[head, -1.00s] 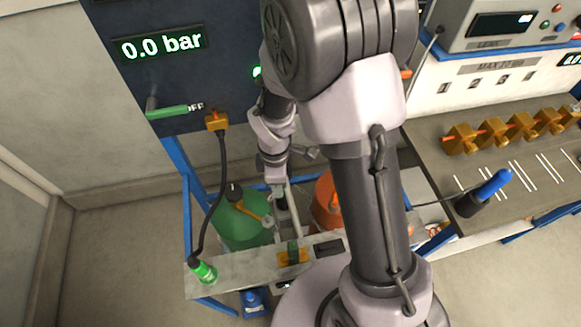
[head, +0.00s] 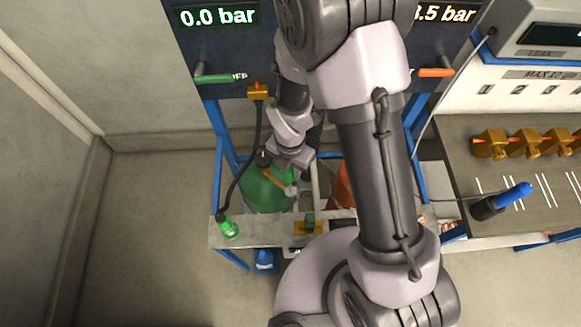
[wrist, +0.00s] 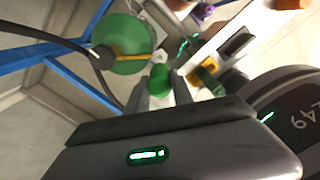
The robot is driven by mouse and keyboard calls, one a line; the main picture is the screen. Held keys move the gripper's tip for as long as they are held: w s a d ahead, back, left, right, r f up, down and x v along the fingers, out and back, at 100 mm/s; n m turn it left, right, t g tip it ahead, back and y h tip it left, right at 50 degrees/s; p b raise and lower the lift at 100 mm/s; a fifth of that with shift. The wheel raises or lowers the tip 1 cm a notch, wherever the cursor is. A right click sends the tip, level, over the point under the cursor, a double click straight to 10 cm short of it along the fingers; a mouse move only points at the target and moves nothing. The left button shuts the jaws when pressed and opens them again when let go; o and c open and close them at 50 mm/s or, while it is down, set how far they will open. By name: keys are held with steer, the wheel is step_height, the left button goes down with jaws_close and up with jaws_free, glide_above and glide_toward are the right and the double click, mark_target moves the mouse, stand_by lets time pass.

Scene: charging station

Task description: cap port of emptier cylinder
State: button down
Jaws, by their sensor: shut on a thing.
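The green cylinder (head: 268,192) stands in the blue frame below the panel, with an orange-yellow bar on top that ends in a pale port fitting (head: 291,190). Both also show in the wrist view, the cylinder (wrist: 122,58) at upper left and the fitting (wrist: 160,56) beyond my fingers. An orange cylinder (head: 342,188) is mostly hidden by my arm. My gripper (wrist: 161,84) is shut on a small green cap (wrist: 160,79), just short of the fitting in the picture; they look apart. In the head view my arm hides the fingertips.
The left readout (head: 218,16) says 0.0 bar; the right one (head: 446,14) is partly hidden. A yellow holder (head: 309,228) sits nearby. The floor at left is clear.

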steer(key=b, duration=0.4)
glide_above(290, 186)
steer(key=shift+s+f, duration=0.1)
steer(key=shift+f, duration=2.5)
steer(key=shift+f+b, duration=2.05)
steer(key=shift+f, duration=0.6)
steer(key=c, duration=1)
jaws_free()
steer(key=shift+c, duration=0.2)
step_height(290, 186, up, 18)
steer(key=p, duration=0.6)
steer(key=shift+f, duration=0.25)
